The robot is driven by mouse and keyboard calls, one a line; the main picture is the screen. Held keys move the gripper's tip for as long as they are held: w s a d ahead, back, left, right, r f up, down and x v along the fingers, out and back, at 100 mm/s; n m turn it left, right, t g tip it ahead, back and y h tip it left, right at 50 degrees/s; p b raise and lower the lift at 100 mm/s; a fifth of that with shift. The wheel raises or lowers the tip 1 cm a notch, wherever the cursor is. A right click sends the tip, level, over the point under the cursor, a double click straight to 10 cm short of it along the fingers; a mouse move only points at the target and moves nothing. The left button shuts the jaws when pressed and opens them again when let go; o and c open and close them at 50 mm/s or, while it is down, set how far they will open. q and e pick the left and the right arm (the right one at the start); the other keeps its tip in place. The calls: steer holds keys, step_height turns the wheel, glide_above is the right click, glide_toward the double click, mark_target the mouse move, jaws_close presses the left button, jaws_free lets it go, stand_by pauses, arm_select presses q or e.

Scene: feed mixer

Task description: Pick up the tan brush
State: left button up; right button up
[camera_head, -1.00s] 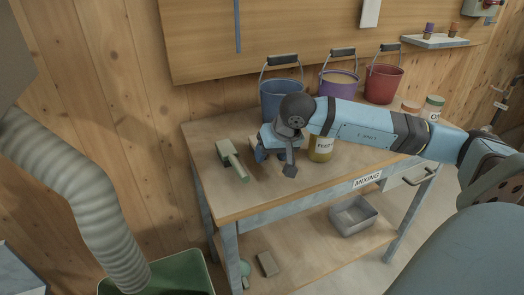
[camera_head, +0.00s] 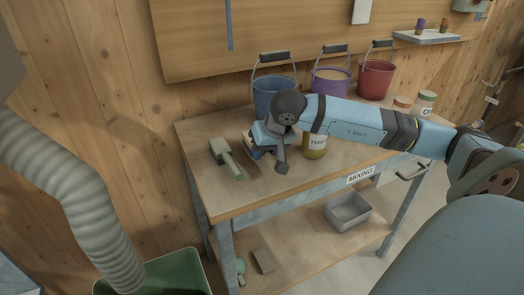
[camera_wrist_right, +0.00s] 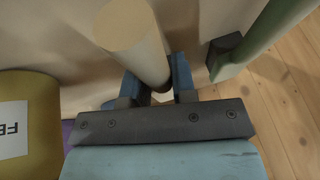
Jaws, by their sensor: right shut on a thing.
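The tan brush shows in the head view as a small pale block (camera_head: 248,142) just left of my right gripper (camera_head: 259,153), which hides the rest. In the right wrist view, its round cream handle (camera_wrist_right: 135,40) stands between the blue fingers of my right gripper (camera_wrist_right: 158,78). That gripper is shut on the handle, low over the left part of the table (camera_head: 220,190). I cannot tell whether the brush touches the tabletop. My left gripper is not in view.
A green brush (camera_head: 225,158) lies left of the gripper; its edge also shows in the wrist view (camera_wrist_right: 255,38). A yellow FEED jar (camera_head: 315,145) stands close on the right. Blue (camera_head: 272,92), purple (camera_head: 330,83) and red (camera_head: 376,80) buckets line the back.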

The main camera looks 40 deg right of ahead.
step_height(320, 180, up, 19)
steer(key=p, duration=0.3)
steer(key=shift+r+p, duration=0.2)
steer(key=shift+p, duration=0.15)
